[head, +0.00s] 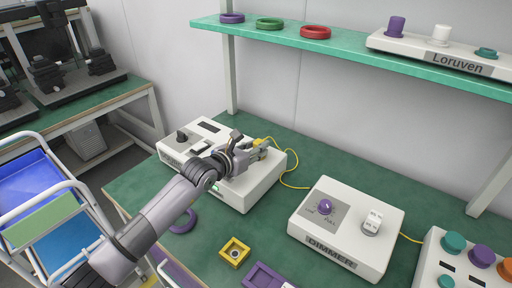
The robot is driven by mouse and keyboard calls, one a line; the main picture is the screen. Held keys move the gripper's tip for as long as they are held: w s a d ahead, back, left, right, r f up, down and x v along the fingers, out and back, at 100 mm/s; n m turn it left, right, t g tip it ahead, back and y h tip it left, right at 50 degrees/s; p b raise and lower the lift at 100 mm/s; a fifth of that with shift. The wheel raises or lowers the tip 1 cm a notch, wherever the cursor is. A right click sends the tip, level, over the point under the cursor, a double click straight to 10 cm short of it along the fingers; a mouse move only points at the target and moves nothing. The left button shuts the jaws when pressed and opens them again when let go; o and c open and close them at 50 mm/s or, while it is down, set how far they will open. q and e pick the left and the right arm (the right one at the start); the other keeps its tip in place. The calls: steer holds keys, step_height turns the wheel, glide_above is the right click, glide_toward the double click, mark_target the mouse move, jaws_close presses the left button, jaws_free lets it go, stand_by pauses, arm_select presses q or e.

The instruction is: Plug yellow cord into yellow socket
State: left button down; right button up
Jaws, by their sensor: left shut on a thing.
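The yellow cord (284,177) runs in a loop from its yellow plug (260,142) down to the green tabletop beside the white box. My left gripper (258,150) is shut on the yellow plug, above the far right part of the white box (262,183). My fingers and wrist hide part of the plug and of the box top, and I cannot tell whether the plug touches the box. A yellow square block with a round opening (235,252) lies on the table nearer to me. I cannot tell whether it is the yellow socket. My right gripper is not in view.
A white dimmer box (346,262) with a purple knob stands right of centre, and a panel with coloured knobs (462,262) is at the lower right. Purple pieces (262,276) lie in front. A green shelf (350,47) hangs above. Bare tabletop lies between the boxes.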

arm_select(q)
steer(key=shift+f+b, duration=0.3)
steer(key=shift+f, duration=0.2)
steer(key=c, duration=1.2)
jaws_free()
steer(key=shift+c, duration=0.2)
steer(key=v, duration=1.2)
